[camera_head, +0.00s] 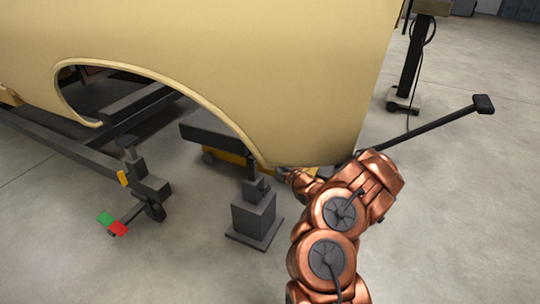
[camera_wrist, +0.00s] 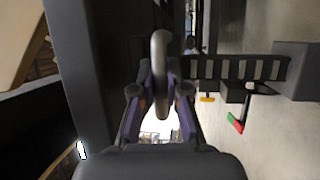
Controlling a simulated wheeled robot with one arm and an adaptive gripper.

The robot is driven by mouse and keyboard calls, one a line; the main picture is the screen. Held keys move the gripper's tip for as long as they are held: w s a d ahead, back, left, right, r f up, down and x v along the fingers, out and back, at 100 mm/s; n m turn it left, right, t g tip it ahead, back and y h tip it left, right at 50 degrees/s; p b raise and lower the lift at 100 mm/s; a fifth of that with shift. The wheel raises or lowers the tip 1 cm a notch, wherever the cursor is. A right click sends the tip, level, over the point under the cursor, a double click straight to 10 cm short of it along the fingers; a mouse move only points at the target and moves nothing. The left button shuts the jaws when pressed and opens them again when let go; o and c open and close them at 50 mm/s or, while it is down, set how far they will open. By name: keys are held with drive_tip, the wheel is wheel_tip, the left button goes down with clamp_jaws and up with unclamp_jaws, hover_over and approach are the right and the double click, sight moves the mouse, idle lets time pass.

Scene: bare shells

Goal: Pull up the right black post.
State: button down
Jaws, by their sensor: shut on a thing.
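The right black post (camera_head: 255,188) stands upright on a dark block-shaped stand under the lower edge of the tan shell (camera_head: 260,75). My gripper (camera_head: 281,174) reaches in from the right beside the post's upper part, with its fingers partly hidden by the arm and shell edge. In the wrist view my gripper (camera_wrist: 160,88) is closed around a rounded, upright grey piece (camera_wrist: 160,48), which appears to be part of the post. The left black post (camera_head: 131,150) stands apart on the frame at the left.
The shell overhangs closely above my gripper. A dark frame (camera_head: 75,150) with a red and green end piece (camera_head: 112,224) runs along the left. A dark stand (camera_head: 408,65) is at the back right, and a long dark bar (camera_head: 430,125) slants behind my arm. The front floor is clear.

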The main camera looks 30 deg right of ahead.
drive_tip(key=c, duration=1.2)
unclamp_jaws()
drive_tip(key=v, duration=1.2)
